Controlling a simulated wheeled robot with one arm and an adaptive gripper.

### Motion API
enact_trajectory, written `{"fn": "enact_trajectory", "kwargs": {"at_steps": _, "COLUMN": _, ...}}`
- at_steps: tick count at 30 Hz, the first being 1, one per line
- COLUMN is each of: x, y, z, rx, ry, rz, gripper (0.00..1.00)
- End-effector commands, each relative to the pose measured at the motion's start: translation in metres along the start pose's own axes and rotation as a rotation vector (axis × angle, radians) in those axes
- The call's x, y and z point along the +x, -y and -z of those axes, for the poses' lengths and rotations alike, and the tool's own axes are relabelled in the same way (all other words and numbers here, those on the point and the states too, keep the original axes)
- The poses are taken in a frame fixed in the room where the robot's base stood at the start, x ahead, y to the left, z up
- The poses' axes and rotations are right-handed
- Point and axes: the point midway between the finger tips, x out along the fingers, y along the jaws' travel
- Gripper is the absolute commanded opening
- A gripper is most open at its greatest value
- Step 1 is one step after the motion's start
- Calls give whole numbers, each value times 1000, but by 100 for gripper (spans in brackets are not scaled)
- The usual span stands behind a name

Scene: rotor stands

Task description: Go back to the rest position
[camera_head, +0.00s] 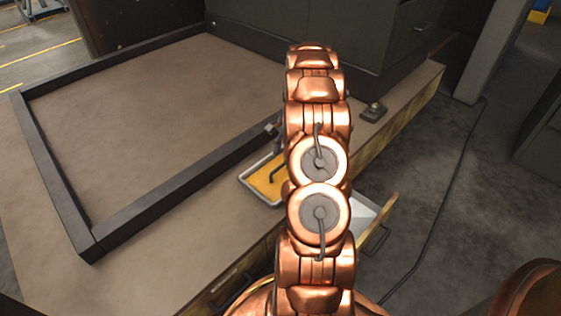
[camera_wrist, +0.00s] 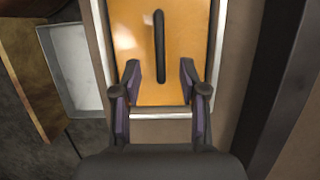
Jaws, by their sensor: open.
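My gripper (camera_wrist: 160,82) shows in the wrist view with its two dark fingers apart and nothing between the tips. It hangs over the near end of a shallow tray (camera_wrist: 160,112) with a pale rim and an orange-yellow floor. A dark rod-like piece (camera_wrist: 159,45) lies in the tray, ahead of the fingertips. In the head view my copper arm hides most of the gripper and part of the tray (camera_head: 246,180). The dark piece shows there as a bent shape (camera_head: 277,172). I cannot tell how high the fingers are above the tray.
An open drawer (camera_head: 372,212) with a pale inside juts from the bench front; it also shows in the wrist view (camera_wrist: 75,70). A dark raised frame (camera_head: 160,190) borders the bench top (camera_head: 130,275). A dark cabinet (camera_head: 270,45) stands behind. A small knob-like item (camera_head: 373,112) sits near the bench edge.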

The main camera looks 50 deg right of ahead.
Motion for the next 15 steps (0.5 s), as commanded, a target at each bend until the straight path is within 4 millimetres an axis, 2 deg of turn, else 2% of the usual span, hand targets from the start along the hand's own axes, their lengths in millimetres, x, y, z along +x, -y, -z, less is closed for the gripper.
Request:
{"fn": "enact_trajectory", "kwargs": {"at_steps": 6, "x": -40, "y": 2, "z": 0, "rx": -1, "ry": -2, "rz": 2, "gripper": 43}}
{"fn": "enact_trajectory", "kwargs": {"at_steps": 15, "x": -66, "y": 0, "z": 0, "rx": 1, "ry": 0, "rz": 1, "gripper": 43}}
